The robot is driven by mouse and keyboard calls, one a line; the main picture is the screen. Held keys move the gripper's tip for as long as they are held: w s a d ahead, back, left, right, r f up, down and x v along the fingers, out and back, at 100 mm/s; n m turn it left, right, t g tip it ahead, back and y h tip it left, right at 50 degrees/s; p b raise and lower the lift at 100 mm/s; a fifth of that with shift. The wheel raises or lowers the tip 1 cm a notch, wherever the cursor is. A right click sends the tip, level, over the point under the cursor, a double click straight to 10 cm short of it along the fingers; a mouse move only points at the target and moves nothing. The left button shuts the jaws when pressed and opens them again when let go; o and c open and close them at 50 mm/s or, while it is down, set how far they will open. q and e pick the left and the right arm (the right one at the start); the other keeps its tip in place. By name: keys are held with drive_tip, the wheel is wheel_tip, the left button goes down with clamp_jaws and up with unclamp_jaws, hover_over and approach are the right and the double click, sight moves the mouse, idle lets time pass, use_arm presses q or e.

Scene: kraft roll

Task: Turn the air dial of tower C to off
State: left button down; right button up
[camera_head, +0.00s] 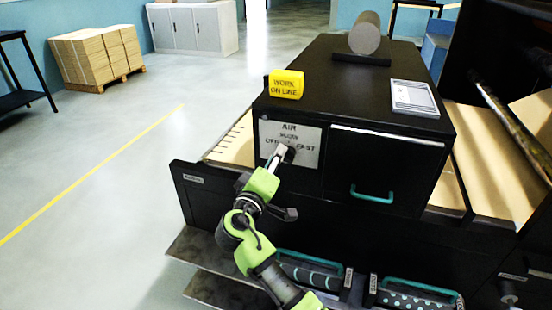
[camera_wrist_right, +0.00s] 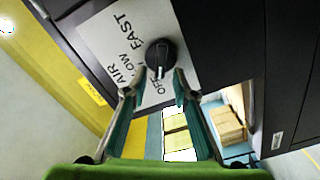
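The air dial (camera_wrist_right: 160,54) is a round black knob on a pale panel (camera_head: 304,137) marked AIR, SLOW, OFF and FAST, on the front of a black cabinet. In the head view the gripper (camera_head: 280,154) covers much of the panel's lower middle. No tower letter is readable. My left gripper is out of view.
A yellow WORK ON LINE block (camera_head: 286,84), a grey roll (camera_head: 365,34) and a white card (camera_head: 414,98) are on the cabinet top. A drawer with a teal handle (camera_head: 372,194) is right of the panel. Open floor lies left.

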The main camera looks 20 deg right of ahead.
wheel_tip(320, 180, up, 10)
idle(0.6)
